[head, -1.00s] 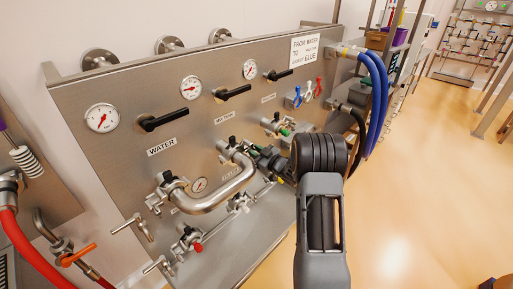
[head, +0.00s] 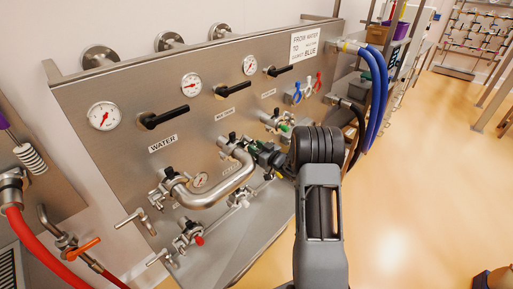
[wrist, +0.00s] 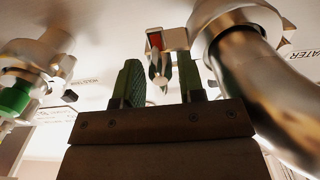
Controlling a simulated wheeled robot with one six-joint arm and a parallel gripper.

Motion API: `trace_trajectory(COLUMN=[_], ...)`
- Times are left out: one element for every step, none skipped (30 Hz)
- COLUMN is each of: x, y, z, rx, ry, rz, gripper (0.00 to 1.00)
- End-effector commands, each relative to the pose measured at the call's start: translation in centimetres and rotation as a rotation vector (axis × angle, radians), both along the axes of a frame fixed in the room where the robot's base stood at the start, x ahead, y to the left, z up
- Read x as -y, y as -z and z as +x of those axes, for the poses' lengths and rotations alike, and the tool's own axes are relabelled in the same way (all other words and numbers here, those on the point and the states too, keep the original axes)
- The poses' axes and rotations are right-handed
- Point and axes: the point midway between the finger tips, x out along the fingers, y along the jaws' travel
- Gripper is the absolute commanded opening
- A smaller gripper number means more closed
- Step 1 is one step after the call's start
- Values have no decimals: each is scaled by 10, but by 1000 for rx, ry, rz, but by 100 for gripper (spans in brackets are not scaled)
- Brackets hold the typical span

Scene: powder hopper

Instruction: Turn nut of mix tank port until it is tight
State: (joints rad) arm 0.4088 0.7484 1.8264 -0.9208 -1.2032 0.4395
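The mix tank port is on the steel panel, where a curved steel pipe (head: 215,190) ends at a clamp (head: 232,148). My gripper (head: 263,155) is just right of that clamp, low in front of the panel. In the wrist view, my gripper (wrist: 161,82) shows two green fingers with a gap between them. A small clamp part with a narrow tip, likely the nut (wrist: 158,74), shows in that gap, beside the pipe's end (wrist: 235,25). I cannot tell whether the fingers touch it. The head view is too small to show the nut clearly.
Another port with a green part (wrist: 15,98) is at left in the wrist view. Black valve handles (head: 163,118) and gauges (head: 103,115) are above the pipe. Blue hoses (head: 376,95) hang at the panel's right end. The floor at right (head: 420,190) is mostly clear.

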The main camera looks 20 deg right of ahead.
Motion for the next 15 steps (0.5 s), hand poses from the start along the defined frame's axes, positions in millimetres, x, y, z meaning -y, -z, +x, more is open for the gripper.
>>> trace_trajectory(x=[2,3,5,7,10,13,15,18,21,23,25,28,30,32,33], y=[0,0,0,0,0,0,0,0,0,0,0,-1,0,0,0], z=[-2,-5,-9,-13,-18,-25,-31,-36,-43,-48,-53,-59,-63,-66,-70], rx=[0,-1,0,0,0,-1,-1,0,-1,0,0,1,0,0,0], ry=[1,2,3,3,3,4,4,4,4,4,4,3,3,4,3], rz=[0,0,-1,-1,-1,0,0,-1,0,-1,-1,-2,-2,-1,-2], gripper=[36,36,36,36,36,36,36,36,36,36,36,36,36,36,36])
